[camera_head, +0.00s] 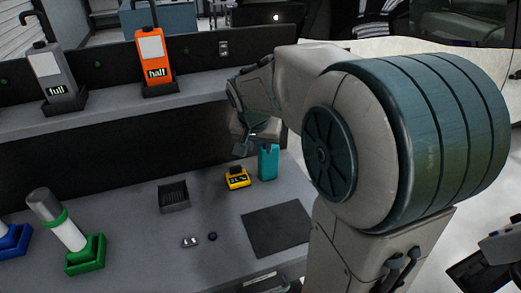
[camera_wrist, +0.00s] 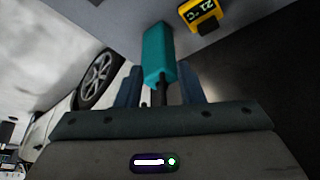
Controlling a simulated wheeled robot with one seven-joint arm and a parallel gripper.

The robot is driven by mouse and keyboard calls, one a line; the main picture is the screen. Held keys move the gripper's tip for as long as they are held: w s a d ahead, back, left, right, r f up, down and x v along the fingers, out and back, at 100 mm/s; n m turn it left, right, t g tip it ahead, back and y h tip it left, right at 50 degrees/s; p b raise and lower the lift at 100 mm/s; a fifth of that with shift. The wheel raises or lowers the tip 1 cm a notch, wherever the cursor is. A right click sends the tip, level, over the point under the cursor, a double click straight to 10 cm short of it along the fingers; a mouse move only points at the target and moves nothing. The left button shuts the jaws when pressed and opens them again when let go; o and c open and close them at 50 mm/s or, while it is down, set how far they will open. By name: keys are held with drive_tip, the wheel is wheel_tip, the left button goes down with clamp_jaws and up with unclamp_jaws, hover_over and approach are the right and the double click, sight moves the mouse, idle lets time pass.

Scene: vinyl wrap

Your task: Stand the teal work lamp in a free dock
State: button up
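The teal work lamp (camera_head: 268,162) stands on the bench, right of the yellow meter, its upper part hidden by my gripper. In the wrist view the teal lamp (camera_wrist: 158,52) lies ahead, its black stem or hook pointing back between my fingers. My gripper (camera_wrist: 160,80) is open, with a gap on each side of the stem. In the head view my gripper (camera_head: 250,142) is just above and left of the lamp. On the raised shelf, a grey lamp marked "full" (camera_head: 50,75) and an orange lamp marked "half" (camera_head: 155,58) stand in black docks.
The yellow meter (camera_head: 237,179) is close left of the teal lamp. Green (camera_head: 85,256) and blue (camera_head: 14,240) based items stand at left.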

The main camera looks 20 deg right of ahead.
sight(264, 149)
drive_tip(key=w+d+f, duration=0.1)
drive_tip(key=w+d+f+p, duration=0.1)
drive_tip(key=w, duration=0.1)
drive_tip(key=w+d+f, duration=0.1)
drive_tip(key=w, duration=0.1)
drive_tip(key=shift+d, duration=0.2)
drive_tip(key=shift+r, duration=0.1)
drive_tip(key=shift+c, duration=0.2)
clamp_jaws()
idle(1.3)
